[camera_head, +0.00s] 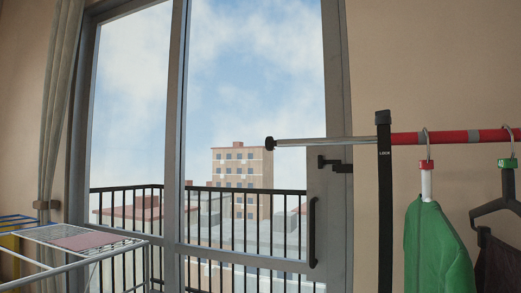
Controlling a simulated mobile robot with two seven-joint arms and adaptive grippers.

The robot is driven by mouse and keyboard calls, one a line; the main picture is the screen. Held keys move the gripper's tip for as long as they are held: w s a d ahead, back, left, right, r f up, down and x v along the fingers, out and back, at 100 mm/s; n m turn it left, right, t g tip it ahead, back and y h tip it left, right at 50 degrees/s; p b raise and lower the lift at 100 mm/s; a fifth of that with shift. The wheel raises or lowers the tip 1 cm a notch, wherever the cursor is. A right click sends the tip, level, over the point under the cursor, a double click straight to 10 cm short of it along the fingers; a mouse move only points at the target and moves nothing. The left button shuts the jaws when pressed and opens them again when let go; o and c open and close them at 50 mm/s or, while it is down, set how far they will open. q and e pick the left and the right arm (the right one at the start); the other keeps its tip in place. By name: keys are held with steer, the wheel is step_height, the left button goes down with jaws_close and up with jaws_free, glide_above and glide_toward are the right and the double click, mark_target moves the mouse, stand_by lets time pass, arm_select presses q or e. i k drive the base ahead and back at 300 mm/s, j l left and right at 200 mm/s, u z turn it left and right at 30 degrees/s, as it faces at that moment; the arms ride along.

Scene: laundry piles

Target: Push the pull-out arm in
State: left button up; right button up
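The pull-out arm (325,141) is a thin silver bar with a black end knob (269,143). It sticks out to the left from the clothes rack's black upright post (384,200), in front of the glass door. To the right of the post, the rack's red rail (450,136) with grey bands continues to the picture's edge. Nothing hangs on the silver bar. Neither of my grippers is in view.
A green garment (435,250) and a black hanger (495,207) with dark cloth hang from the red rail. A white drying rack (120,246) with a pinkish cloth stands at lower left. The glass door has a black handle (312,232). A grey curtain (57,110) hangs at left.

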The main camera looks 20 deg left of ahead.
mark_target(270, 143)
steer(key=j+z, duration=0.45)
steer(key=j, duration=1.6)
